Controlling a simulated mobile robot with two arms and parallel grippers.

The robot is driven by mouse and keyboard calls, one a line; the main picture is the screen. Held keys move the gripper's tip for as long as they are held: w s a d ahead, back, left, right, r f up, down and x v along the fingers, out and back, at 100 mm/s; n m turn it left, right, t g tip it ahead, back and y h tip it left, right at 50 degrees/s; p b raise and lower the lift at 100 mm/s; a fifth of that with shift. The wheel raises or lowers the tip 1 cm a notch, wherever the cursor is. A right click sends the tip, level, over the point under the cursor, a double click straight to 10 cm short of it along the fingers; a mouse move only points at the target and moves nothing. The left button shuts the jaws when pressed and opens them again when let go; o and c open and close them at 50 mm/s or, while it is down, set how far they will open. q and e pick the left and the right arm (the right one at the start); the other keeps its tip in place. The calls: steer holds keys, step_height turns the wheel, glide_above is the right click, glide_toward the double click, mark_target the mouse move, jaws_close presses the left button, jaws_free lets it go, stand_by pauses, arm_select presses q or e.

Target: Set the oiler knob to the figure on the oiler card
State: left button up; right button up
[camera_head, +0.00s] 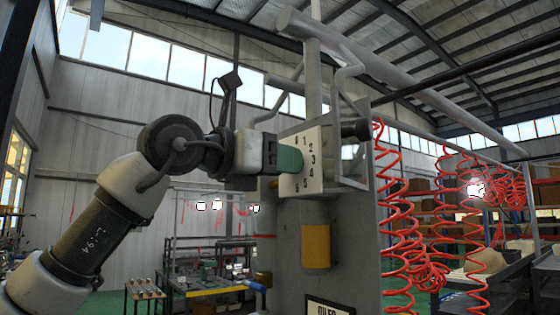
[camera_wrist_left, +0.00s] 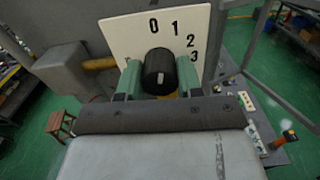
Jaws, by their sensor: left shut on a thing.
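The oiler dial plate (camera_head: 303,165) is white with black figures and stands upright on a grey cabinet. In the wrist view the plate (camera_wrist_left: 118,40) shows 0, 1, 2 and 3; its lower part is hidden. The black round knob (camera_wrist_left: 158,64) has a short white mark on its near face; which figure it points to I cannot tell. My left gripper (camera_head: 290,159) is shut on the knob, with green fingers on both sides of it in the wrist view (camera_wrist_left: 160,82). The oiler card (camera_head: 328,309) is cut off at the bottom edge, its figure out of view. My right gripper is not in view.
The grey cabinet (camera_head: 352,235) carries a yellow cylinder (camera_head: 316,246) below the plate. A grey pipe frame (camera_head: 345,80) stands close behind and right of the plate. Red coiled hoses (camera_head: 396,230) hang at the right. A workbench (camera_head: 210,285) stands farther back.

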arm_select(q)
steer(key=m+p, duration=0.1)
steer(key=m, duration=0.2)
steer(key=shift+r+m, duration=0.1)
steer(key=shift+m, duration=0.2)
steer(key=m+p, duration=0.1)
steer(key=m, duration=0.3)
steer(key=shift+m, duration=0.3)
steer(key=m+p, duration=0.1)
steer(key=m, duration=0.3)
steer(key=shift+m, duration=1.6)
steer(key=shift+p, duration=0.3)
steer(key=o, duration=0.9)
